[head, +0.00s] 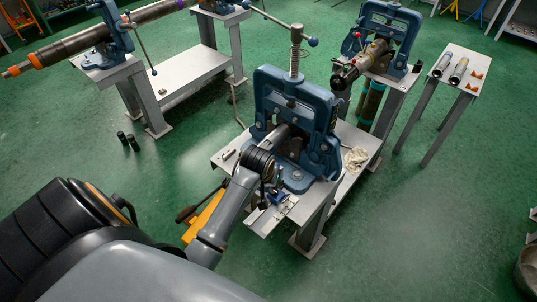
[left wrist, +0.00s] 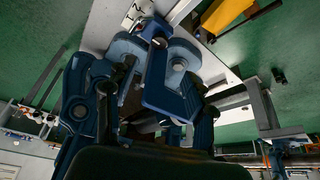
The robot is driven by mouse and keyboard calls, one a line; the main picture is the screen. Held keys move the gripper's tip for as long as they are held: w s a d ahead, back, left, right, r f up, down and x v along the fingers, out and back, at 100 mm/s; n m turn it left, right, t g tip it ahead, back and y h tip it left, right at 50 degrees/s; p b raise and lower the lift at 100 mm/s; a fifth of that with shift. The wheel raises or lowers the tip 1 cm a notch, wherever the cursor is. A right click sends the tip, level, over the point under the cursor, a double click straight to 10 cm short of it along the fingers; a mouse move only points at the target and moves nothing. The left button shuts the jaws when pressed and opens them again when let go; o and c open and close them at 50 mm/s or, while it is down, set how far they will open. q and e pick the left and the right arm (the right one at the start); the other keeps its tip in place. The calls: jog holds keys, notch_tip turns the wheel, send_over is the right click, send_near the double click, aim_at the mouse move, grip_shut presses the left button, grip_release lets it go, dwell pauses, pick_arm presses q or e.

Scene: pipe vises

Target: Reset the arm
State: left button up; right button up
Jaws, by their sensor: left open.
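My left arm (head: 225,215) comes in from the lower left and bends up to a black wrist (head: 258,163) in front of the nearest blue pipe vise (head: 297,105). My left gripper (head: 276,191) is low beside the front of this vise and looks small and partly hidden in the head view. In the left wrist view, the dark gripper body fills the bottom edge, its jaws are open, and blue vise parts (left wrist: 165,85) stand close ahead. I see nothing held. Contact with the vise cannot be told. My right gripper is not in view.
The vise stands on a grey metal bench (head: 222,160) with a crumpled cloth (head: 355,157). A yellow object (head: 203,217) is beside my arm. Another vise (head: 115,30) holds a long pipe at the upper left. A third vise (head: 388,35) and a small table (head: 463,68) stand right. Green floor lies open at right.

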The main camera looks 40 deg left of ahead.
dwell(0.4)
pick_arm(q)
jog(key=s+d+r+m+h, duration=0.1)
jog(key=s+d+r+m, duration=0.1)
jog(key=s+d, duration=0.35)
jog(key=s+d+r+m, duration=0.2)
jog(key=s, duration=0.7)
jog(key=s+d+r+m+h, duration=0.1)
jog(key=s+d+r, duration=0.15)
jog(key=s, duration=0.45)
notch_tip(320, 180, down, 31)
jog(key=s+g+b, duration=0.1)
jog(key=g+b, duration=0.1)
jog(key=b, duration=0.4)
jog(key=s+a+f+b, duration=0.1)
jog(key=s+f+b, duration=0.2)
jog(key=s+f, duration=0.5)
jog(key=s+a+f+g+b, duration=0.1)
jog(key=s+f+b, duration=0.2)
jog(key=s+f, duration=0.6)
notch_tip(320, 180, down, 8)
jog(key=shift+s+r+m+y+b, duration=0.25)
jog(key=shift+s+m+y+b, duration=0.05)
jog(key=shift+m, duration=0.1)
jog(key=shift+a, duration=0.1)
